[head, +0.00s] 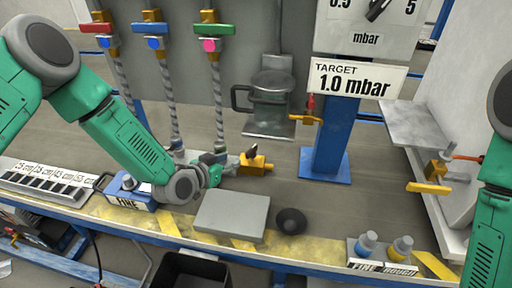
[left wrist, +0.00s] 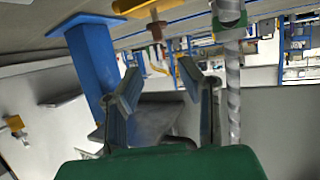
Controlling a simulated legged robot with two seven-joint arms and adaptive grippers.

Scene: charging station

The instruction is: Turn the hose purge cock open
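A brass cock (head: 256,166) with a small dark handle (head: 251,153) sits on the bench at the foot of the hoses; I cannot tell for sure that it is the purge cock. My left gripper (head: 218,168) is just left of it in the head view. In the left wrist view my left gripper (left wrist: 162,98) has its two fingers spread, with nothing held between them. A yellow fitting (left wrist: 143,8) and a spiral hose (left wrist: 233,90) lie beyond the fingers there. Whether a finger touches the cock is unclear. My right gripper is out of view; only its arm shows.
Three spiral hoses (head: 168,100) hang behind the left arm. A blue post (head: 330,140) with a 1.0 mbar target sign (head: 357,79) stands right of the cock. A grey plate (head: 232,215) and a dark knob (head: 291,221) lie in front. A metal jug (head: 270,100) is behind.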

